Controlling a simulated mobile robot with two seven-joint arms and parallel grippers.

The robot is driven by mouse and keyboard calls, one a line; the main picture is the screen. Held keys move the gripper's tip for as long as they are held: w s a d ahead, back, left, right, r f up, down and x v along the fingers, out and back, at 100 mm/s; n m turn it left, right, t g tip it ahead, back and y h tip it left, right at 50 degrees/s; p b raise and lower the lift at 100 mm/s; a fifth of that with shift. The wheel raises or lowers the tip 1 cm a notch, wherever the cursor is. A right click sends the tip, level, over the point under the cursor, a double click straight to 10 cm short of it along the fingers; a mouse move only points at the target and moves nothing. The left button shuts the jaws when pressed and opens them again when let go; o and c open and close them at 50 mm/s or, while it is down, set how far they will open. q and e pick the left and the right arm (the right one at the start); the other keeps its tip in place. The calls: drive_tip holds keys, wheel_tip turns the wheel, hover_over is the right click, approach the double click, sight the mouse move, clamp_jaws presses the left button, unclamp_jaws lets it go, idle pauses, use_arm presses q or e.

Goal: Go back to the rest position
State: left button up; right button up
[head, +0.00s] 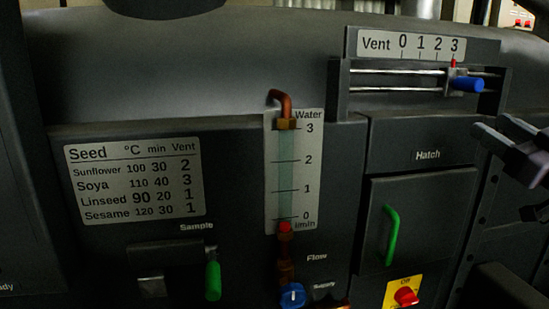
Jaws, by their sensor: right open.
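My right gripper (494,124) comes in at the right edge of the head view, and its jaws are open and empty. Its fingers point up and left, in front of the panel to the right of the hatch (450,225). It appears below and to the right of the blue vent knob (467,85) and apart from it. Part of the gripper and its wrist is cut off by the picture's edge. My left gripper is not in view.
The vent slider's red pointer (453,63) stands at 3. The hatch is shut, with a green handle (391,235). A red knob (405,297) sits on a yellow plate below. The water gauge (286,175), blue supply knob (292,295) and green sample handle (213,280) are farther left.

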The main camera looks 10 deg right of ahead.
drive_tip(key=a+f+m+g+h+p, duration=0.1)
drive_tip(key=a+f+g, duration=0.25)
drive_tip(key=f, duration=1.15)
drive_tip(key=a+f+m+g+p, duration=0.15)
drive_tip(key=a+f, duration=0.25)
drive_tip(key=f, duration=1.2)
drive_tip(key=s+a+f+g+p, duration=0.1)
drive_tip(key=s+a+f+g, duration=0.5)
drive_tip(key=s+a+f, duration=1.1)
drive_tip(key=s+f, duration=0.2)
drive_tip(key=s, duration=0.1)
drive_tip(key=shift+s+f+p, duration=0.25)
drive_tip(key=shift+f+p, duration=0.1)
drive_tip(key=shift+d, duration=0.1)
drive_tip(key=shift+c, duration=0.9)
drive_tip(key=shift+w, duration=0.1)
